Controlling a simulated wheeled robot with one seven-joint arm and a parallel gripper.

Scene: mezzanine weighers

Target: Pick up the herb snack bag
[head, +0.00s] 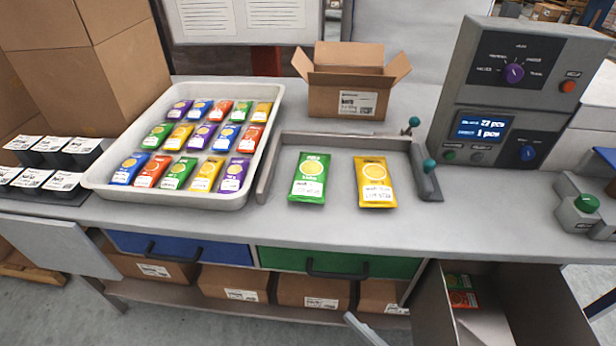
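A green snack bag (309,172) with a yellow round picture lies flat on the grey scale plate (341,165), left of a yellow snack bag (375,175). The two bags lie side by side with a gap between them. A white tray (88,178) to the left holds rows of snack bags in purple, blue, red, yellow and green, including a green bag (179,172) in its front row. The print is too small to read, so I cannot confirm which bag is herb; green may be the herb colour. My gripper is not in view.
A raised metal guide with teal knobs (429,165) borders the plate's right side. An open cardboard box (345,85) stands behind it. A grey control console (510,100) stands at right, black label holders (48,150) at left. The counter front (330,232) is clear.

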